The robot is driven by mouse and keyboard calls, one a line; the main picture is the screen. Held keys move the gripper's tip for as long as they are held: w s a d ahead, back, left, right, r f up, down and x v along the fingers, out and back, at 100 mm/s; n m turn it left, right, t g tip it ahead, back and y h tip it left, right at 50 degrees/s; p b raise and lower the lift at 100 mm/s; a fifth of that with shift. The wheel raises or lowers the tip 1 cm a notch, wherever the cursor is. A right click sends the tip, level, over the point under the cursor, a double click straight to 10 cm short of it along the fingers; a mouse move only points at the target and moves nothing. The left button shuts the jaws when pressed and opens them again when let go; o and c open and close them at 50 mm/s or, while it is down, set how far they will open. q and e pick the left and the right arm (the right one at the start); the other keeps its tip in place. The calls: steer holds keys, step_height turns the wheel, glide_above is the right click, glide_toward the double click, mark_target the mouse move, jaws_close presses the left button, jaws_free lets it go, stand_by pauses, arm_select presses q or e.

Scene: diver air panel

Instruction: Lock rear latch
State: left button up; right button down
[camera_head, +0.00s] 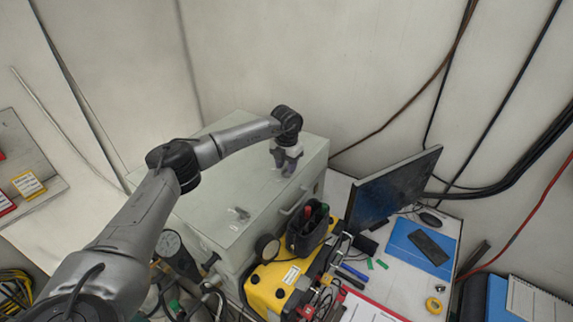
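A large pale grey-green case (215,180) stands against the back wall. My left arm reaches in from the left over the case. My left gripper (286,168) points down at the far right part of the lid, close to its surface. The rear latch is hidden or too small to make out at the gripper. Whether the fingers touch anything there, or are open or shut, I cannot tell. Another small metal latch (238,214) sits on the nearer part of the lid, clear of the gripper. My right gripper is not in view.
A yellow panel (275,287) with gauges and hoses stands in front of the case, with a black tool pouch (309,229) on it. A dark monitor (392,190) stands right of the case. A blue folder (421,245) lies on the desk. The lid's middle is free.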

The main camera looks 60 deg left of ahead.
arm_select(q)
steer(key=shift+f, duration=0.1)
steer(key=shift+c, duration=0.4)
jaws_close()
steer(key=m+p, duration=0.1)
steer(key=m, duration=0.2)
steer(key=shift+p, duration=0.3)
steer(key=m+p, duration=0.1)
steer(key=m, duration=0.2)
steer(key=shift+m, duration=0.4)
steer(key=m, duration=1.1)
